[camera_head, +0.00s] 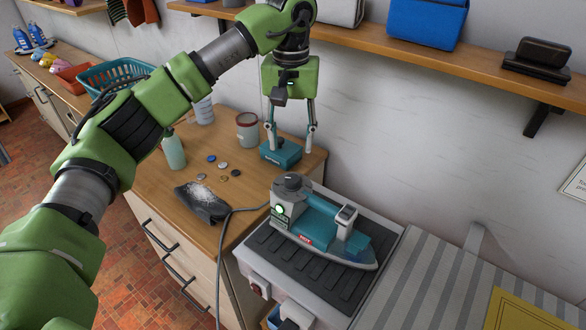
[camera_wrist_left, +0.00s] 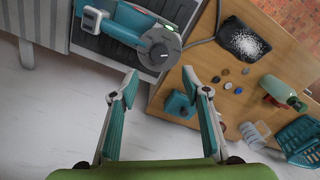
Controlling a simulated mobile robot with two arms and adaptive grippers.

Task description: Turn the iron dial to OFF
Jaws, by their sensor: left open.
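The teal and grey iron (camera_head: 318,222) lies on a dark ribbed rest. A round grey dial (camera_head: 292,184) sits on top of its rear end, and a green light glows below it. The dial also shows in the left wrist view (camera_wrist_left: 160,48), beyond the fingertips; its setting is too small to read. My left gripper (camera_head: 290,147) points down, open and empty, behind the iron and apart from it. Its open fingers also show in the left wrist view (camera_wrist_left: 160,76). My right gripper is not in view.
A small teal box (camera_head: 283,153) stands on the wooden counter close to my left fingers. A tin (camera_head: 247,129), a green bottle (camera_head: 174,150), several coin-like discs and a dark scoop (camera_head: 202,203) of white powder are nearby. The iron's cord runs left. A shelf (camera_head: 420,52) hangs above.

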